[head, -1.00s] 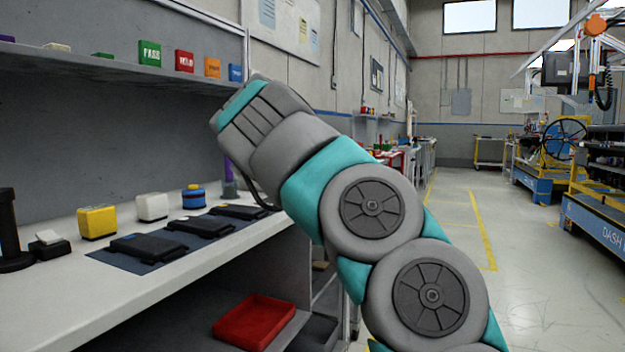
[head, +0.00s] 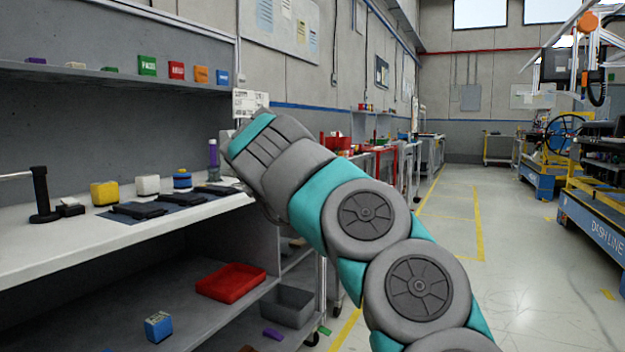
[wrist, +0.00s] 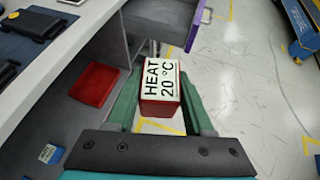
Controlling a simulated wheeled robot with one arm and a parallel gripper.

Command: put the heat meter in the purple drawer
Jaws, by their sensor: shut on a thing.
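The heat meter (wrist: 160,82), a red block with a white top reading "HEAT 20 °C", is between the green fingers of my gripper (wrist: 160,76) in the wrist view. The gripper is shut on it and holds it above the floor, to the right of the workbench. An open drawer with a purple front (wrist: 197,25) and a grey inside (wrist: 160,20) shows at the top of the wrist view, beyond the heat meter.
The floor aisle (head: 450,220) at right is clear.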

